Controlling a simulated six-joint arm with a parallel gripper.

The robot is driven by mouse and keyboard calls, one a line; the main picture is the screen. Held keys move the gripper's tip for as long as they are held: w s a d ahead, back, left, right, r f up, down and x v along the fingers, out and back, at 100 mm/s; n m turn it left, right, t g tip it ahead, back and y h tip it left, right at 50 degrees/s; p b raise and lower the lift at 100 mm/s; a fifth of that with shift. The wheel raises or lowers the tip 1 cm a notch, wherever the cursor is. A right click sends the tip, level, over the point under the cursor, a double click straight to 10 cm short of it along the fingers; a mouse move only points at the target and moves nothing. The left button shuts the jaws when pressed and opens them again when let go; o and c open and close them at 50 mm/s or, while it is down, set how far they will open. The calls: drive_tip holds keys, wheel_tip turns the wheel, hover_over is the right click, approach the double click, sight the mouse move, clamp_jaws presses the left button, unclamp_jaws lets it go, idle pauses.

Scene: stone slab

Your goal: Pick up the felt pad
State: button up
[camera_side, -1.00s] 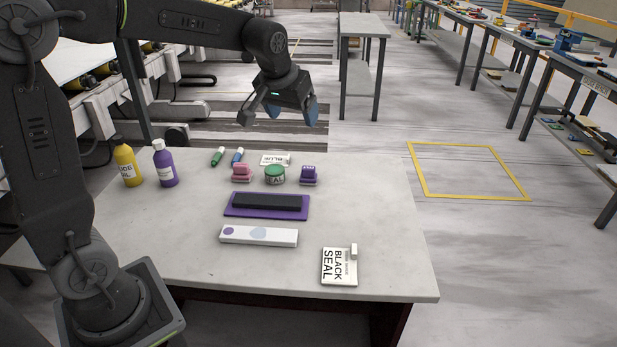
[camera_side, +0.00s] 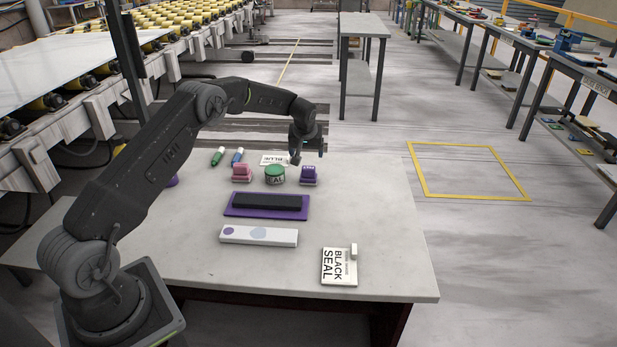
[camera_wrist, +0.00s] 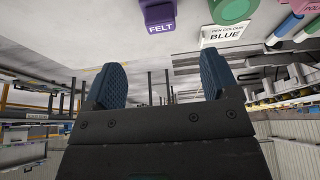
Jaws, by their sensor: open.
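The felt pad (camera_side: 310,177) is a small purple block at the back right of the slab's row of items. In the wrist view the purple felt pad (camera_wrist: 158,14) shows at the top edge, marked FELT and partly cut off. My gripper (camera_side: 308,157) is just behind and above the pad in the side view, apart from it. In the wrist view the blue fingers of my gripper (camera_wrist: 163,62) are spread wide with nothing between them.
A green-lidded jar (camera_side: 275,174) and a pink block (camera_side: 241,172) stand left of the pad. A BLUE card (camera_side: 270,159) lies behind the jar. A dark bar (camera_side: 267,202) rests on a purple mat (camera_side: 232,210) in front. The right side of the slab (camera_side: 380,220) is clear.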

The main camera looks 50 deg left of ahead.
hover_over(308, 169)
drive_tip(key=s+d, duration=0.2)
wheel_tip(308, 169, down, 6)
drive_tip(key=shift+x, duration=1.3)
drive_tip(key=shift+w+a+f, duration=0.2)
drive_tip(key=shift+w+f, duration=0.05)
drive_tip(key=shift+f, duration=0.2)
drive_tip(key=shift+w+a+f, duration=0.25)
drive_tip(key=shift+f, duration=0.15)
drive_tip(key=c, duration=1)
